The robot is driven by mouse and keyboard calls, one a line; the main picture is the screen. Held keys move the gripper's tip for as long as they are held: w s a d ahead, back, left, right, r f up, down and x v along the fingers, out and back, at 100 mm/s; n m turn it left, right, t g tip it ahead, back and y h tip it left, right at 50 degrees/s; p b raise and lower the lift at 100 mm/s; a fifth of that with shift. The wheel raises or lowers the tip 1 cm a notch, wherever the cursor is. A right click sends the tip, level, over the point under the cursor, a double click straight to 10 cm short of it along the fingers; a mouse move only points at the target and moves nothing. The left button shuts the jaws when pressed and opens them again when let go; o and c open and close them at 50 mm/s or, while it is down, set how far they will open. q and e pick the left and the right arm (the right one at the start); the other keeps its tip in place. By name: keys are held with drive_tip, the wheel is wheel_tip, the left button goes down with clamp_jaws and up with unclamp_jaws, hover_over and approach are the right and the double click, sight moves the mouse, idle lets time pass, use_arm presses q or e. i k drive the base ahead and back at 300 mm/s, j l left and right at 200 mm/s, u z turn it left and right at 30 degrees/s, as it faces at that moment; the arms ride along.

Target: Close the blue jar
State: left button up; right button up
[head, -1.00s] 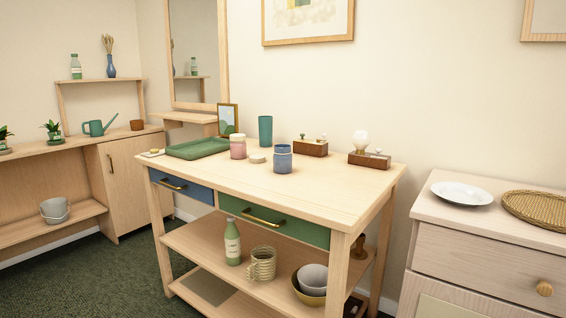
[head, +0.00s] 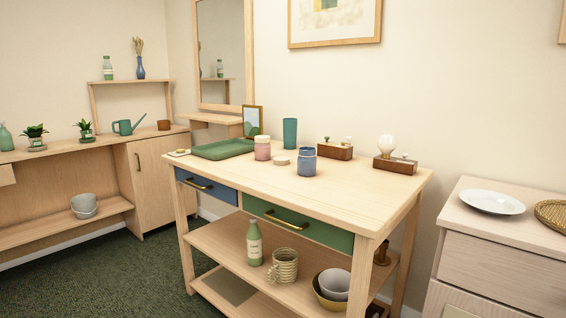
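The blue jar (head: 306,162) stands upright on the wooden table top (head: 350,192). Its rim looks paler than its body; I cannot tell from here whether its mouth is open. A small round cream lid (head: 280,160) lies flat on the table just left of the blue jar, apart from it. A pink jar (head: 262,148) with a pale top stands further left. Neither of my grippers shows in the head view.
A green tray (head: 222,149), a picture frame, a teal cup (head: 290,133) and two wooden blocks (head: 395,164) with knobs or a bulb stand along the table's back. The table's front right is clear. A dresser (head: 495,240) with a white plate stands at right.

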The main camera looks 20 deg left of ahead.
sight(307, 159)
drive_tip(key=i+j+z, duration=0.2)
drive_tip(key=j, duration=0.95)
drive_tip(key=k+j+z, duration=0.1)
drive_tip(key=j+z, duration=0.15)
drive_tip(key=j, duration=0.9)
drive_tip(key=k+j+z, duration=0.2)
drive_tip(key=j, duration=0.95)
drive_tip(key=i, duration=0.1)
